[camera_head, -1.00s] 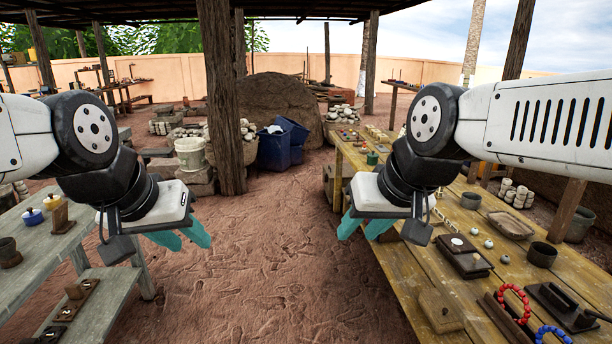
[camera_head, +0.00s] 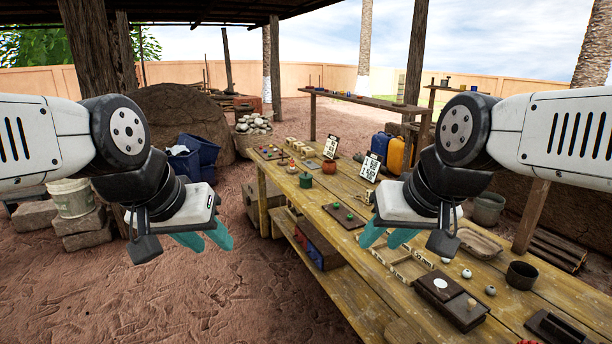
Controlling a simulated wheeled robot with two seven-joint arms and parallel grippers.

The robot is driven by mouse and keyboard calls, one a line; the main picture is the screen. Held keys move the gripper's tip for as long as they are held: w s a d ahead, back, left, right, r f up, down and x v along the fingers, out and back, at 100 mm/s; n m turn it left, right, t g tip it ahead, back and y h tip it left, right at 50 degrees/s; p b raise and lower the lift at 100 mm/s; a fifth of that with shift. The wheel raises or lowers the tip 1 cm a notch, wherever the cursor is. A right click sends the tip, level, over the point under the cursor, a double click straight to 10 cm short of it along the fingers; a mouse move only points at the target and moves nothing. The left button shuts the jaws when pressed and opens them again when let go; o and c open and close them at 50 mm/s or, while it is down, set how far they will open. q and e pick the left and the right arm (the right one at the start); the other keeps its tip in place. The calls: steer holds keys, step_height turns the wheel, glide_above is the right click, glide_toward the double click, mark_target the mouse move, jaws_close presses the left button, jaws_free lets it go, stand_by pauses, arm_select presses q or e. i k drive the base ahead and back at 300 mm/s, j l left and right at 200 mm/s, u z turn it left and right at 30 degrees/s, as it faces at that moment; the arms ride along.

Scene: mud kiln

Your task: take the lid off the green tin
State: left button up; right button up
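A small green tin (camera_head: 306,180) stands upright on the long wooden table (camera_head: 350,270), toward its far end. It is small in the view, and I cannot make out its lid clearly. My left gripper (camera_head: 207,240) is empty, with its teal fingers apart, over the dirt floor to the left of the table. My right gripper (camera_head: 387,238) is also empty with its fingers apart, in front of the table's middle. Both grippers are apart from the tin, which is farther away and between them in the picture.
On the table are a reddish pot (camera_head: 329,166), a board with green pieces (camera_head: 344,216), printed cards (camera_head: 371,167), a wooden frame (camera_head: 402,265), a dark box (camera_head: 451,298) and a dark cup (camera_head: 521,275). Blue bins (camera_head: 197,155) stand beyond. The dirt floor at left is open.

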mark_target(304, 185)
steer(key=i+j+z, duration=0.1)
steer(key=i+z, duration=0.25)
steer(key=i+j+z, duration=0.2)
steer(key=z, duration=0.15)
steer(key=i+j, duration=0.2)
steer(key=i+j+z, duration=0.1)
steer(key=i+j, duration=0.15)
steer(key=j, duration=0.15)
steer(key=i+j+z, duration=0.1)
steer(key=j, duration=0.25)
steer(key=i+j, duration=0.3)
steer(key=i+j+z, duration=0.1)
steer(key=j, duration=0.25)
steer(key=i+j, duration=0.3)
steer(key=i+j+z, duration=0.15)
steer(key=j, duration=0.25)
steer(key=i+j, duration=0.2)
steer(key=j, duration=0.2)
